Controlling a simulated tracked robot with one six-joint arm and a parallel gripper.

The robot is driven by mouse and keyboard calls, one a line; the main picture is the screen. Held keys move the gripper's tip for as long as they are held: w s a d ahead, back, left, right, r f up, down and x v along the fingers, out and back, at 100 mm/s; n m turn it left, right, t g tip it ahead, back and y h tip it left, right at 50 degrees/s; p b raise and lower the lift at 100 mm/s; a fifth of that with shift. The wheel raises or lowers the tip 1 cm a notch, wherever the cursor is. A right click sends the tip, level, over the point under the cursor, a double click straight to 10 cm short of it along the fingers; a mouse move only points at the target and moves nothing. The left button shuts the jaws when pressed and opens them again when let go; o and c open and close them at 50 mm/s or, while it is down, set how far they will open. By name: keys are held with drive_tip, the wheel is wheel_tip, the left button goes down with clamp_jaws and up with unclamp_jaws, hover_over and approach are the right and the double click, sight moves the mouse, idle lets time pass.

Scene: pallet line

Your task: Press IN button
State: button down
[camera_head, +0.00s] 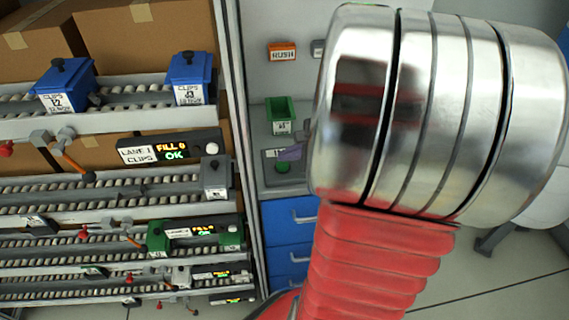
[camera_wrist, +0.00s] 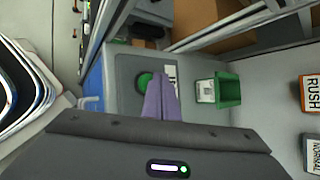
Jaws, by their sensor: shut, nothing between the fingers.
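The green round button (camera_wrist: 144,81) sits on a grey panel in the wrist view, with a white label (camera_wrist: 170,74) beside it, partly hidden by my fingers. In the head view the button (camera_head: 283,168) shows low on the panel, below the partly covered label (camera_head: 270,154). My gripper (camera_wrist: 161,82) has purple fingers, shut and empty. Their tips lie just right of the button in the wrist view. In the head view my gripper (camera_head: 290,153) shows just above the button. I cannot tell how far the tips are from the panel.
A green bin (camera_head: 281,114) stands behind the panel, and shows to the right in the wrist view (camera_wrist: 228,90). A RUSH sign (camera_head: 282,52) is on the wall. Roller lanes with blue bins (camera_head: 65,84) are at left. Blue drawers (camera_head: 287,214) are below.

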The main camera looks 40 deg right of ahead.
sight(287, 167)
drive_tip(key=shift+f, duration=0.8)
idle(1.2)
drive_tip(key=shift+r, duration=0.9)
drive_tip(key=shift+r, duration=2.5)
drive_tip(key=shift+w, duration=0.1)
